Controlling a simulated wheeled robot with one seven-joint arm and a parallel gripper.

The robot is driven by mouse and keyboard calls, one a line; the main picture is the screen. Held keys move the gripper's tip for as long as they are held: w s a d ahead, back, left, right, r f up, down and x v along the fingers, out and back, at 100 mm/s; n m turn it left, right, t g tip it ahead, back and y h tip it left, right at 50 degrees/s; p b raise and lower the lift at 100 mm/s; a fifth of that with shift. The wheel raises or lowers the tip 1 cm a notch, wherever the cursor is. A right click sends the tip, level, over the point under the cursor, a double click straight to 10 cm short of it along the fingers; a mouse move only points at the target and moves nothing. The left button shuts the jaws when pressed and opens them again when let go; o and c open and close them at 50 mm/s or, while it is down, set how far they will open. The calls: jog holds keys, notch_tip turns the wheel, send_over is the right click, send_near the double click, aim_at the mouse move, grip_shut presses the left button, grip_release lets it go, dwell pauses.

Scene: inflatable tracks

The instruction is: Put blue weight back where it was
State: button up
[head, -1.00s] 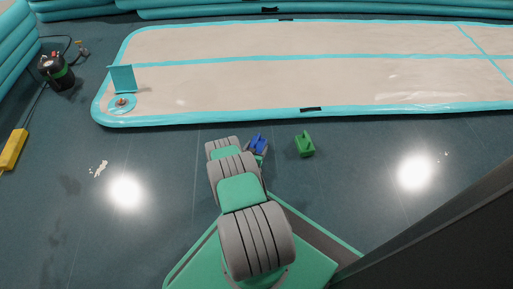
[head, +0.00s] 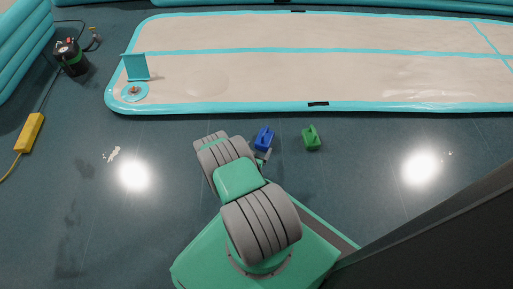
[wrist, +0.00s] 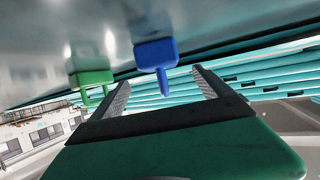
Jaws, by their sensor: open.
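The blue weight (head: 263,139) stands on the dark floor just beyond my gripper, left of the green weight (head: 311,139). In the wrist view, which appears upside down, the blue weight (wrist: 156,54) shows between and beyond the two finger tips, with its handle pointing down in the picture. My gripper (wrist: 163,80) is open, and its fingers look apart from the weight. In the head view my gripper (head: 264,160) is mostly hidden by my arm. The green weight (wrist: 92,78) is left of the fingers in the wrist view.
A beige inflatable track (head: 330,60) with teal edges lies beyond the weights. A teal stand with a round base (head: 134,92) is on its left end. A black pump (head: 70,57) and a yellow block (head: 30,132) lie at left. The floor around the weights is clear.

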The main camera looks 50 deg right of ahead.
jog(key=shift+v, duration=1.05)
jog(key=w+a+r+n+g+y, duration=0.15)
jog(key=w+a+r, duration=0.25)
jog(key=w+r, duration=0.55)
jog(key=w+a+r+m+y, duration=0.1)
jog(key=w+a+r+y, duration=0.35)
jog(key=r, duration=0.85)
jog(key=a+r+n+y, duration=0.2)
jog(key=a+r+n, duration=0.3)
jog(key=a+r, duration=0.8)
jog(key=s+a+r+n+y, duration=0.2)
jog(key=s+a+r+n, duration=0.2)
jog(key=s+a+r, duration=0.2)
jog(key=s+a+r+n+y, duration=0.3)
jog(key=s+a+r, duration=0.3)
jog(key=s+a, duration=0.4)
jog(key=s+n+g, duration=0.1)
jog(key=s, duration=0.2)
jog(key=shift+r+n, duration=0.3)
jog(key=shift+n, duration=0.05)
jog(key=shift+s+a, duration=0.15)
